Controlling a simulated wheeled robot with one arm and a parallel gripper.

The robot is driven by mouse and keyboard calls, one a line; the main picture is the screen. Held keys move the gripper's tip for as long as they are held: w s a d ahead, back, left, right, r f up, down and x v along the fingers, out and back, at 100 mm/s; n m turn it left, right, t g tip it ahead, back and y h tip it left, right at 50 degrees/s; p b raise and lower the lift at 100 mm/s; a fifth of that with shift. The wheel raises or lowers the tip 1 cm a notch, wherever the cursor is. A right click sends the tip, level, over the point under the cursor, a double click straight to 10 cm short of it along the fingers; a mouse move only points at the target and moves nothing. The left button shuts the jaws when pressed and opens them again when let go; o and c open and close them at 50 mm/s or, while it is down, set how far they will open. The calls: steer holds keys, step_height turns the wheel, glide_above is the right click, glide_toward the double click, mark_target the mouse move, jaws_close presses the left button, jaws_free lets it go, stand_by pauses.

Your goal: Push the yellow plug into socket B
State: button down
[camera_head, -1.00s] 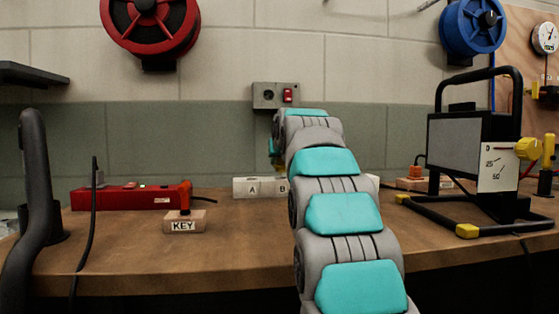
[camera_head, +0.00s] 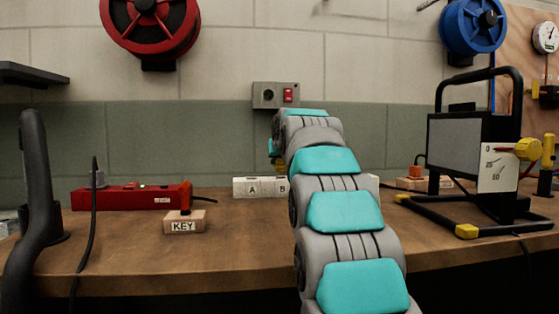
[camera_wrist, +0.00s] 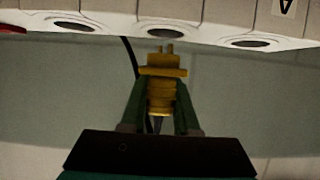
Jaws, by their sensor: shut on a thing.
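The yellow plug (camera_wrist: 162,72) is held upright in the wrist view, its two pins pointing at the sockets. My gripper (camera_wrist: 160,88) is shut on its body, with a dark green finger on each side. The pins are just short of the middle socket (camera_wrist: 165,32), with a small gap visible. The white socket block (camera_head: 252,187) sits on the bench in the head view, with letters A and B on its front. An A also shows at the upper right in the wrist view. The B label is not visible there. My arm hides the block's right part in the head view.
A red power strip (camera_head: 130,197) and a KEY block (camera_head: 184,222) with an orange plug lie left of the socket block. A black-framed lamp-like unit (camera_head: 468,150) with a dial stands at the right. A grey wall box (camera_head: 275,95) is behind my arm.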

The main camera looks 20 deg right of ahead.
mark_target(282, 166)
steer(key=shift+f+b, duration=0.75)
steer(key=shift+f, duration=0.75)
steer(key=c, duration=0.6)
jaws_free()
steer(key=shift+r, duration=0.1)
steer(key=shift+v, duration=2.45)
